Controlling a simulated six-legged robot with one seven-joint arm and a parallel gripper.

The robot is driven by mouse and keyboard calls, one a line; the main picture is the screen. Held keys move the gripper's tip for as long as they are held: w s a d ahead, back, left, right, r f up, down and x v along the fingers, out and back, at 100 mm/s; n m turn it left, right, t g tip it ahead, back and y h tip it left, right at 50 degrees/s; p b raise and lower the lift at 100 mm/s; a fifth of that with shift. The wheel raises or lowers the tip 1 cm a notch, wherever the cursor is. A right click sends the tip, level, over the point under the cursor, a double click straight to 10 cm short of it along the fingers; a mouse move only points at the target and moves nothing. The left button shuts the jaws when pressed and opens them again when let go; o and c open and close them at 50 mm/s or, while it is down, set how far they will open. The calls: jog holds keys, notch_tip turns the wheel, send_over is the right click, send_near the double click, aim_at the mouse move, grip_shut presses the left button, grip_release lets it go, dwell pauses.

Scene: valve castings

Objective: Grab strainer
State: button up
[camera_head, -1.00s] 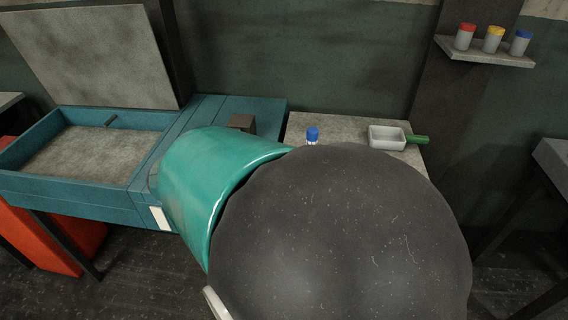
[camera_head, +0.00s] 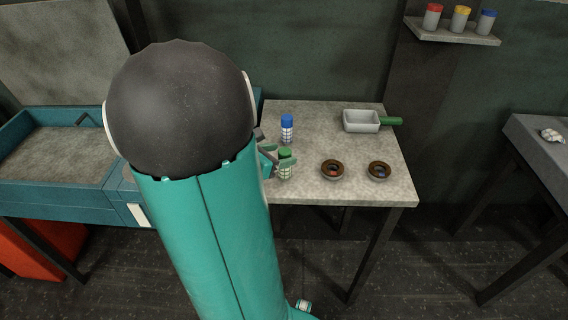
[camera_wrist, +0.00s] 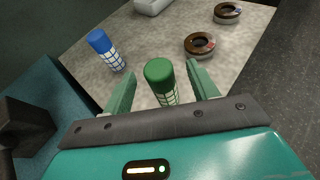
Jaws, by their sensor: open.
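A strainer with a green cap and a white gridded body (camera_head: 285,171) stands upright on the pale table, near its left side. It also shows in the wrist view (camera_wrist: 164,98). A similar strainer with a blue cap (camera_head: 287,130) stands behind it, and in the wrist view it is to the left (camera_wrist: 107,50). My gripper (camera_wrist: 162,82) is open, with one finger on each side of the green-capped strainer; I cannot tell whether either touches it. In the head view my arm hides part of the gripper.
The pale table (camera_head: 345,190) also holds two brown rings (camera_head: 332,170) (camera_head: 379,171) and a grey pan (camera_head: 361,121) with a green handle. A wall shelf (camera_head: 455,36) carries several capped jars. A teal bench (camera_head: 50,190) stands left, a grey table (camera_head: 545,150) right.

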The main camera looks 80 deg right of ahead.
aim_at(289, 152)
jog(key=x, duration=0.4)
jog(key=shift+d+f, duration=0.25)
jog(key=shift+f, duration=0.05)
jog(key=shift+c, duration=0.2)
jog(key=c, duration=1.1)
jog(key=shift+o, duration=0.2)
jog(key=shift+r, duration=0.15)
